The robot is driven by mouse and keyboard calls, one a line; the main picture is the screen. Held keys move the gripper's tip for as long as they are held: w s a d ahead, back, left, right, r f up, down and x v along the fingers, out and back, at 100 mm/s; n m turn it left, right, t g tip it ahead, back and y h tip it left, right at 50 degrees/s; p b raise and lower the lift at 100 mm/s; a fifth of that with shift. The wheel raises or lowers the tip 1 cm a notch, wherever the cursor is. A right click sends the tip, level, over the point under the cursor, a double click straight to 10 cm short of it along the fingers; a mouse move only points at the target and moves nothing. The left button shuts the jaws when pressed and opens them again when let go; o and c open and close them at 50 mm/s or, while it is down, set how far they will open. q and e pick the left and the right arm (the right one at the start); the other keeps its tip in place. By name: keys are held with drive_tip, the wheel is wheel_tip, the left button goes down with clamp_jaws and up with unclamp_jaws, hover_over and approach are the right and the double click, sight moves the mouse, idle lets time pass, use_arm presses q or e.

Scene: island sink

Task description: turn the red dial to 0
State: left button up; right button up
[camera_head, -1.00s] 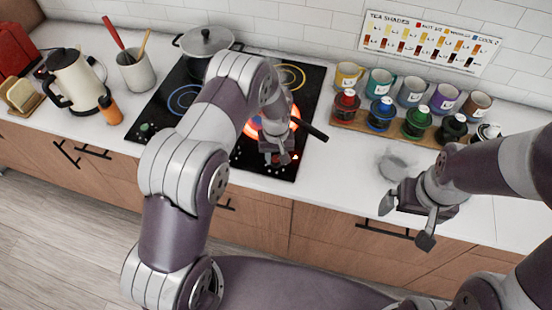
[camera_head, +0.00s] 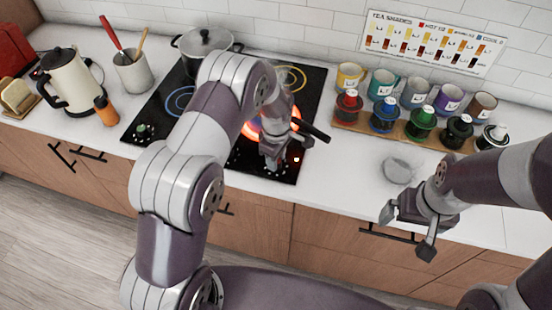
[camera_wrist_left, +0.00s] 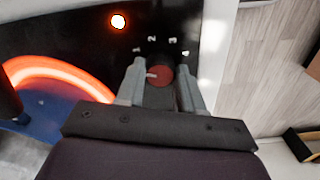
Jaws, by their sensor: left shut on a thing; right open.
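The red dial (camera_wrist_left: 160,76) sits on the front of the black cooktop (camera_head: 150,118). In the left wrist view it lies between the fingertips of my left gripper (camera_wrist_left: 161,82), which is shut on it. Its white mark points left; the printed numbers 1 to 4 show around its far and right sides, and no 0 is visible. In the head view my left gripper (camera_head: 274,160) hides the dial. A red indicator light (camera_wrist_left: 118,21) is lit beyond the dial. A burner ring (camera_wrist_left: 50,68) glows orange-red. My right gripper (camera_head: 408,230) is open and empty over the counter's front edge.
A dark handle (camera_head: 314,132) sticks out right of the left gripper. A pot (camera_head: 206,50) stands at the cooktop's back. A rack of colored bottles (camera_head: 345,124), several mugs and a pale bowl (camera_head: 398,170) are to the right. A kettle (camera_head: 70,80) stands left.

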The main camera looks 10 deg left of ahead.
use_arm(q)
drive_tip(key=shift+n+b, duration=0.3)
drive_tip(key=shift+n, duration=1.2)
drive_tip(key=o, duration=1)
drive_tip(key=shift+o, duration=0.2)
wheel_tip(320, 180, up, 13)
drive_tip(key=b, duration=0.2)
drive_tip(key=shift+b, duration=0.4)
drive_tip(key=shift+f, duration=0.1)
